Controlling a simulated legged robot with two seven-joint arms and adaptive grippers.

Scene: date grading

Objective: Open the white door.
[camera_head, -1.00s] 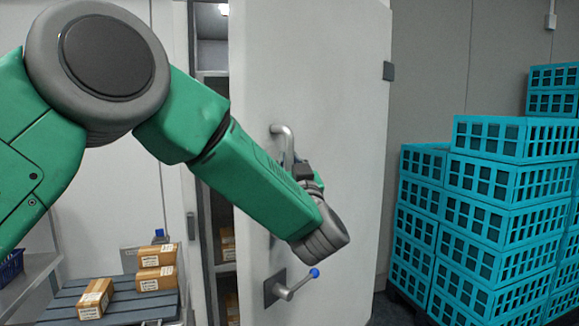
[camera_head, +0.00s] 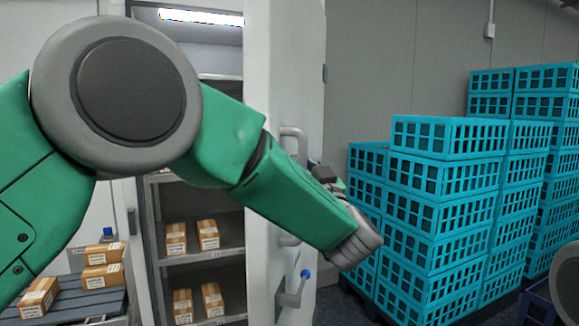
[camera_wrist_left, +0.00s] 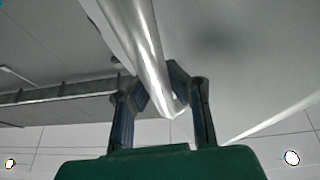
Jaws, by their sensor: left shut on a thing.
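The white door (camera_head: 283,60) stands open, swung out and seen at a steep angle in the head view. Its long silver bar handle (camera_head: 296,134) shows above my left forearm. A lever with a blue knob (camera_head: 305,274) sits lower on the door. In the left wrist view, my left gripper (camera_wrist_left: 158,97) is shut on the silver handle (camera_wrist_left: 140,35), its fingers on both sides of the bar. In the head view my forearm hides most of this gripper and part of the handle. My right gripper is not in view.
Behind the opening are shelves (camera_head: 228,251) with several labelled brown boxes (camera_head: 209,235). A grey slatted surface (camera_head: 100,303) with boxes stands at lower left. Stacked turquoise crates (camera_head: 430,173) stand to the right of the door, near its free side.

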